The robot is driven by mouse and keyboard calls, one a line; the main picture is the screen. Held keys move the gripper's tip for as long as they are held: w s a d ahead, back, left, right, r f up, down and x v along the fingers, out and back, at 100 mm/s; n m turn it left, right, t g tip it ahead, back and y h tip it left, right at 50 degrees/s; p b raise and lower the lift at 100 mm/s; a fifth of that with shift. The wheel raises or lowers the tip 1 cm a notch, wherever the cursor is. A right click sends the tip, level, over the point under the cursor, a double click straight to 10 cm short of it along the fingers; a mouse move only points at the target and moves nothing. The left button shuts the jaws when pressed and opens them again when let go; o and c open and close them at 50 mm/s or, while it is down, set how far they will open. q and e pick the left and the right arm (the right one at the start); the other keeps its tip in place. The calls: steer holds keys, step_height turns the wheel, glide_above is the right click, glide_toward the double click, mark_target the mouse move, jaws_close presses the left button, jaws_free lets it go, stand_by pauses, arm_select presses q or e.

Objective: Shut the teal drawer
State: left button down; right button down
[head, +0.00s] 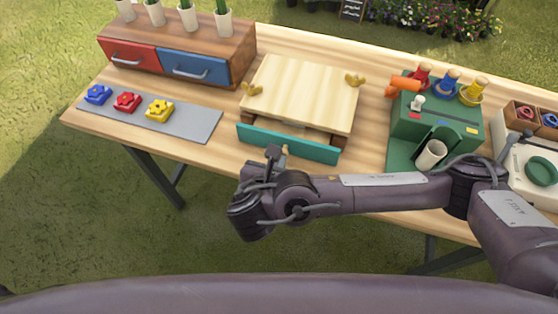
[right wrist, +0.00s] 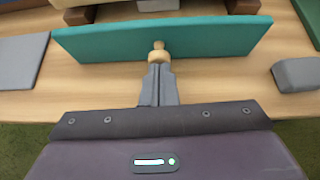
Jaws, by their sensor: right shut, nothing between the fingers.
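The teal drawer (head: 287,143) is in the middle of the table, under a pale wooden top (head: 303,92). It stands pulled out toward me, with a gap showing behind its front. In the right wrist view the teal front (right wrist: 205,38) spans the upper part, with a round wooden knob (right wrist: 158,52) at its middle. My right gripper (head: 277,154) is in front of the drawer at the knob. In the right wrist view its fingers (right wrist: 158,75) are shut together, with their tips at or just below the knob; whether they touch it I cannot tell. My left gripper is not in view.
A wooden cabinet with a red drawer (head: 131,57) and a blue drawer (head: 194,68) stands at the back left. A grey mat (head: 193,123) holds blue, red and yellow flower-like pieces. A green stand (head: 437,128) with a white cup (head: 431,154) is right of the drawer.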

mark_target(287, 144)
steer(key=w, duration=0.1)
steer(key=w+d, duration=0.1)
steer(key=w, duration=0.1)
steer(key=shift+w+d, duration=0.1)
steer(key=shift+w, duration=0.15)
steer(key=shift+w+d+r, duration=0.1)
steer(key=shift+w+r, duration=0.1)
